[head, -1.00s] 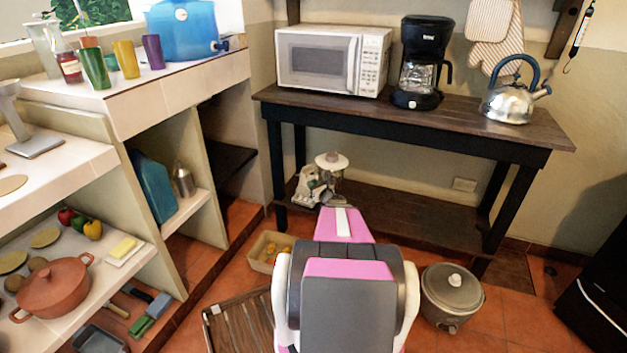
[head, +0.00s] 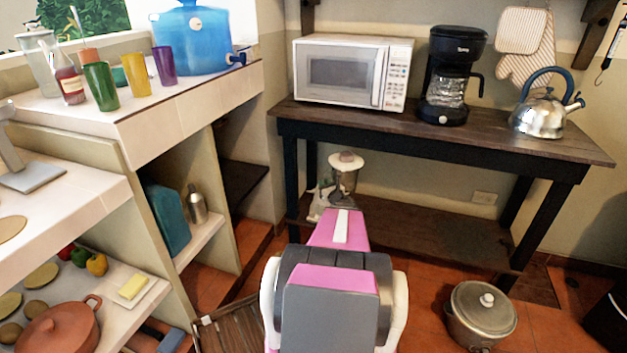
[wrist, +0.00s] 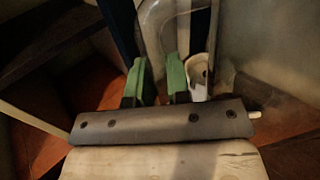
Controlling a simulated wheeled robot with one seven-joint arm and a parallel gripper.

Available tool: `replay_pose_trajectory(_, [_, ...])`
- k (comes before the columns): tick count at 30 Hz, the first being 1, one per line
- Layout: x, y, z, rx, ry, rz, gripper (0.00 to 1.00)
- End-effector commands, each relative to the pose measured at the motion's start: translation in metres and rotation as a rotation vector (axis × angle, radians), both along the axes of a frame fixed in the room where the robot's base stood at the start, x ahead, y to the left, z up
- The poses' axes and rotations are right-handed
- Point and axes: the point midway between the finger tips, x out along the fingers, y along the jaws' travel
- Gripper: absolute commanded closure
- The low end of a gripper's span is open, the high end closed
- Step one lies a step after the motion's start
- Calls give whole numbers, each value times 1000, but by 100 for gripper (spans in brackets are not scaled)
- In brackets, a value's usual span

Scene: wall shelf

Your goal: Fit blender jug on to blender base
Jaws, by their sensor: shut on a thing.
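The blender jug (head: 344,181) is clear with a pale lid and appears upright by the table's lower shelf. The white blender base (head: 319,204) is just left of and behind it, partly hidden by my arm. In the wrist view, the green fingers of my gripper (wrist: 158,82) are shut on part of the clear jug (wrist: 160,28). A white curved part (wrist: 197,70), perhaps the base, shows right of the fingers. My gripper is hidden behind my arm in the head view. I cannot tell whether jug and base touch.
The dark wooden table (head: 470,143) holds a microwave (head: 340,75), coffee maker (head: 452,75) and kettle (head: 540,115). Its lower shelf (head: 420,232) is bare to the right. A lidded pot (head: 480,318) stands on the floor at right. A tiled counter (head: 200,105) runs along the left.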

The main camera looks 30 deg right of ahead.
Motion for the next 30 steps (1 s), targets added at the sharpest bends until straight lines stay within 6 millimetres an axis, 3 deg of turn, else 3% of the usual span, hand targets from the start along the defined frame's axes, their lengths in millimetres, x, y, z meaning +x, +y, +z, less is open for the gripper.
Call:
replay_pose_trajectory(3, [28,-4,0,-4,-5,3,100])
replay_pose_trajectory(18, [122,-10,0,-3,-4,3,100])
replay_pose_trajectory(30, [142,-12,1,-3,-3,1,100])
